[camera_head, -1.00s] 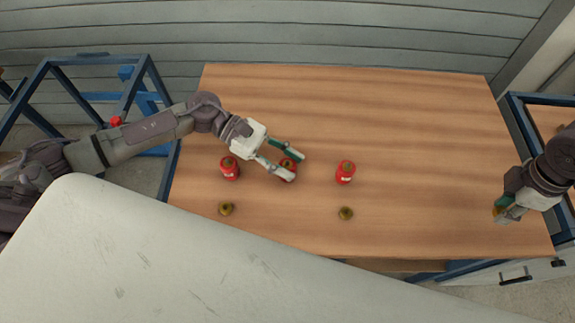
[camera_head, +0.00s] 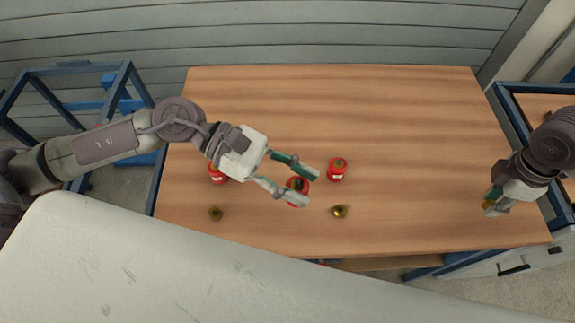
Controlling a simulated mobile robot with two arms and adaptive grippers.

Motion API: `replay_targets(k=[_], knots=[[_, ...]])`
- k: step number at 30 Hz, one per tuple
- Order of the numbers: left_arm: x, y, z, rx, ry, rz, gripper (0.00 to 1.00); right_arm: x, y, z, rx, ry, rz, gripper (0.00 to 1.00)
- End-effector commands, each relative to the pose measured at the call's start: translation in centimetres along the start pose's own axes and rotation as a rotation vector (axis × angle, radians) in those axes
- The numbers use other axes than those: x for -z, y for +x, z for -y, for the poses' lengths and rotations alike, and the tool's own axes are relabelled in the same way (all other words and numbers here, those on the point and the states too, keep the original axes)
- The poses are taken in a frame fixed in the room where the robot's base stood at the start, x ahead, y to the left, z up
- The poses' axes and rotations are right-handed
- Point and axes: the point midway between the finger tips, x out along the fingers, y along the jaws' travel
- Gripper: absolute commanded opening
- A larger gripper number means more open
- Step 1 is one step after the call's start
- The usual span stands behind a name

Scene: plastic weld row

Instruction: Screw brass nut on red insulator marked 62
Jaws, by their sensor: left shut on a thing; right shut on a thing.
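Three red insulators are in the head view. My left gripper (camera_head: 304,188) is shut on the middle insulator (camera_head: 297,191), whose sides its fingers partly cover. One insulator (camera_head: 337,170) stands just right of my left gripper. Another insulator (camera_head: 217,175) is at the left, partly behind my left arm. The markings are too small to read. My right gripper (camera_head: 491,201) is shut on a brass nut (camera_head: 488,205) at the table's right end. Two more brass nuts lie on the table, one front left (camera_head: 215,213) and one in front of the right insulator (camera_head: 339,211).
The wooden table (camera_head: 420,130) is clear at the back and between the right insulator and my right gripper. A blue frame (camera_head: 525,135) stands at the right and another blue frame (camera_head: 135,85) at the left. A grey slatted wall (camera_head: 350,35) is behind.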

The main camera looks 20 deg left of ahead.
Motion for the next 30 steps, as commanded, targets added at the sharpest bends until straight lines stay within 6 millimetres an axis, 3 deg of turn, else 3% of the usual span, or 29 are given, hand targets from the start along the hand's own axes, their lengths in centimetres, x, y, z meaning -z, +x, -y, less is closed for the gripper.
replay_targets(k=[15, 16, 22, 30], knots=[[-0.95, 0.49, 0.84, -0.001, 0.001, 0.001, 0.01, 0.01, 0.06, 0.0, 0.0, 0.0, 0.0, 0.09], [-0.95, 0.49, 0.84, -0.001, 0.001, 0.001, 0.34, 0.01, 0.06, 0.0, 0.0, 0.0, 0.0, 0.09], [-0.94, 0.49, 0.83, -0.001, 0.001, 0.001, 0.0, 0.01, 0.06, 0.0, 0.0, 0.0, 0.0, 0.09], [-0.93, 0.49, 0.83, 0.0, 0.001, 0.001, 0.0, 0.01, 0.06, 0.0, 0.0, 0.0, 0.0, 0.09]])
